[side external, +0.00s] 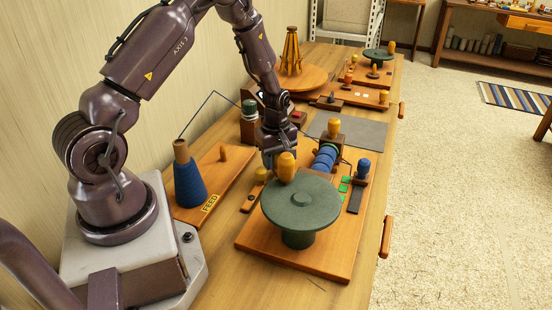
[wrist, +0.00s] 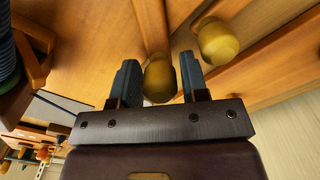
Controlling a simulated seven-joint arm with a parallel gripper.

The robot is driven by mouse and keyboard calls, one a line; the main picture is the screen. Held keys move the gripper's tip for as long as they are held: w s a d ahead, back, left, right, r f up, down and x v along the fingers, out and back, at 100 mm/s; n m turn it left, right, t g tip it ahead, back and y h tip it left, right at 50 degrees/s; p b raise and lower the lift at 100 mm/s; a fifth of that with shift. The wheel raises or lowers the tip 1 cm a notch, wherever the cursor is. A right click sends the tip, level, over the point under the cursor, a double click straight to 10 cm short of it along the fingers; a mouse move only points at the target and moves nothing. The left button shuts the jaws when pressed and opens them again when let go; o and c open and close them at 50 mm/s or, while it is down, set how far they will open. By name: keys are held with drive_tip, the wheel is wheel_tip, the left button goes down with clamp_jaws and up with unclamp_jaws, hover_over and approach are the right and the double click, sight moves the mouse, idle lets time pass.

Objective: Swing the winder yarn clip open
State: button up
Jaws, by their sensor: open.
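The winder is a wooden board (side external: 318,258) with a dark green disc (side external: 300,203) and a blue spool (side external: 325,158). A small yellow-knobbed part (side external: 260,176) left of the disc looks like the yarn clip; its arm is mostly hidden. My gripper (side external: 271,160) is low above this part, beside the disc. In the wrist view my gripper (wrist: 160,82) is open, with a yellow knob (wrist: 159,76) between its two fingers. Gaps show beside the knob, so it does not look gripped. I cannot tell whether the clip is open or closed.
A feed board (side external: 224,178) with a blue yarn cone (side external: 188,185) stands left. The disc's upright yellow knob (side external: 287,166) is close to my gripper. A second yellow knob (wrist: 217,41) is right of the fingers in the wrist view. A grey mat (side external: 350,130) lies behind.

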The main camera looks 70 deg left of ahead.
clamp_jaws()
drive_tip(key=shift+w, duration=0.15)
drive_tip(key=w+m, duration=0.1)
drive_tip(key=m, duration=0.1)
drive_tip(key=w+m, duration=0.1)
drive_tip(key=m, duration=0.1)
drive_tip(key=shift+w+d, duration=0.15)
drive_tip(key=shift+w, duration=0.05)
drive_tip(key=shift+w+d+m, duration=0.3)
drive_tip(key=shift+w+m, duration=0.3)
drive_tip(key=shift+m, duration=0.55)
drive_tip(key=shift+w+d+m, duration=0.25)
drive_tip(key=shift+w+m, duration=0.3)
drive_tip(key=shift+m, duration=0.6)
unclamp_jaws()
